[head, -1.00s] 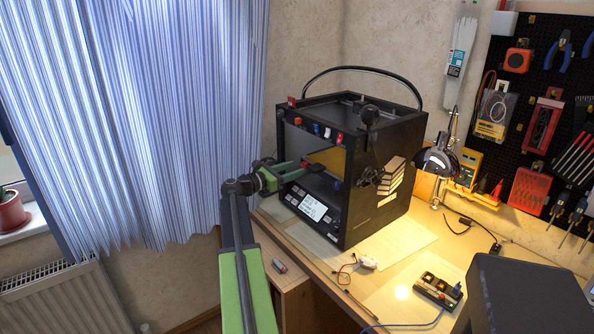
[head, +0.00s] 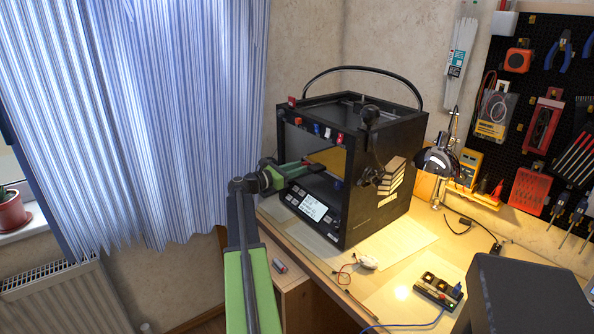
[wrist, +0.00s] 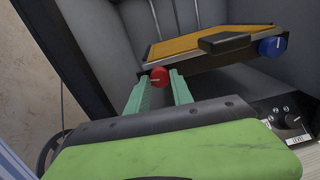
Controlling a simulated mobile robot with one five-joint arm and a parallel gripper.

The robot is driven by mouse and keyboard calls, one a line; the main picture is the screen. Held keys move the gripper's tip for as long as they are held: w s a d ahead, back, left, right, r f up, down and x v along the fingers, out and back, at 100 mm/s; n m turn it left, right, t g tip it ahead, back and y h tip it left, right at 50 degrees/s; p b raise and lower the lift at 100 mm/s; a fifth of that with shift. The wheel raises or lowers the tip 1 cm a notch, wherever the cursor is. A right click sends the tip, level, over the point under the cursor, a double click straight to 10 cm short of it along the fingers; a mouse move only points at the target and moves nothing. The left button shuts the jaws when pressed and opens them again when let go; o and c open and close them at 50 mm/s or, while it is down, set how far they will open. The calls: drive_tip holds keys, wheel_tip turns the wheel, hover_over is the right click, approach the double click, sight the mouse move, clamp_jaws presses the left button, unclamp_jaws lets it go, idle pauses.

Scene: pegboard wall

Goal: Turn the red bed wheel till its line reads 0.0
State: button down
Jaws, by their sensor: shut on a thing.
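The red bed wheel (wrist: 159,77) sits under the left front corner of the orange print bed (wrist: 190,42) in the wrist view. A short pale line shows on its face, lying roughly level; no scale is legible. My gripper (wrist: 160,82) has one green finger on each side of the wheel and is shut on it. In the head view, my gripper (head: 303,164) reaches into the open front of the black printer (head: 375,200).
A blue wheel (wrist: 272,46) sits at the bed's right corner, with a black tab (wrist: 225,43) on the front edge between them. The printer's frame post stands left of my fingers. A control panel with a knob (wrist: 292,120) is at lower right.

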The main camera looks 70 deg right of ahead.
drive_tip(key=m, duration=0.3)
drive_tip(key=shift+w+m, duration=0.15)
drive_tip(key=shift+m, duration=0.15)
drive_tip(key=shift+d, duration=0.1)
drive_tip(key=c, duration=1.1)
unclamp_jaws()
drive_tip(key=v, duration=1.7)
drive_tip(key=shift+w+a, duration=0.15)
drive_tip(key=shift+a, duration=0.1)
